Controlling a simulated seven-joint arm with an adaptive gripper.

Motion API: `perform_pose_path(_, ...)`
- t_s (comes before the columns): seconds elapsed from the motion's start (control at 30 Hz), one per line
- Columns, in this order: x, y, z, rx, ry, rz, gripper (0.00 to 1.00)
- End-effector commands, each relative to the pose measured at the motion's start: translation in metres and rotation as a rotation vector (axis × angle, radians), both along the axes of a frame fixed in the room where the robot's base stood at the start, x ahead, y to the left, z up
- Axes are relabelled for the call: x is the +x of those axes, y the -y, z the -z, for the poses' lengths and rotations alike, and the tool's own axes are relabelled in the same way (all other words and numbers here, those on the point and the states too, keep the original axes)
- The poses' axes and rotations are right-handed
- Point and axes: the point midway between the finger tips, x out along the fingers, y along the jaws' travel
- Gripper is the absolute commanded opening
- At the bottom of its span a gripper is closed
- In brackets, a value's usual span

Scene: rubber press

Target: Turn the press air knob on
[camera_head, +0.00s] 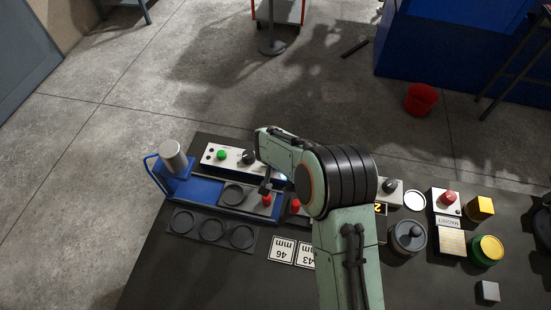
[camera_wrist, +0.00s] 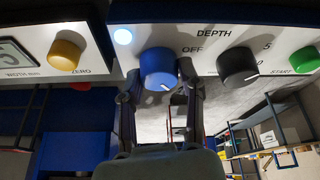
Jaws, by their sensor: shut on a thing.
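In the wrist view a blue knob (camera_wrist: 157,67) with a white pointer line sits on a white panel (camera_wrist: 215,40), left of the word OFF. The pointer slants down to the right. My gripper (camera_wrist: 160,88) has one finger on each side of this knob and is shut on it. A small light (camera_wrist: 123,37) glows pale blue at its upper left. In the head view my gripper (camera_head: 266,186) reaches down beside the blue press (camera_head: 205,189). The arm hides the blue knob there.
A black knob (camera_wrist: 237,66) and green button (camera_wrist: 305,60) are close on the right; a yellow knob (camera_wrist: 65,54) is on the left. In the head view, red buttons (camera_head: 266,199) stand near my fingers. Round black dishes (camera_head: 212,229) lie in front of the press.

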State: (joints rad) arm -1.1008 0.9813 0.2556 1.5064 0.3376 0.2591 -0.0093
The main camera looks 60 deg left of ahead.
Motion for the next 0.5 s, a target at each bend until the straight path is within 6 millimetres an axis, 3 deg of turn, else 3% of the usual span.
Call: perform_pose_path(0.5,-0.0012,-0.0002,0.001,-0.001,-0.003,0.062,0.01)
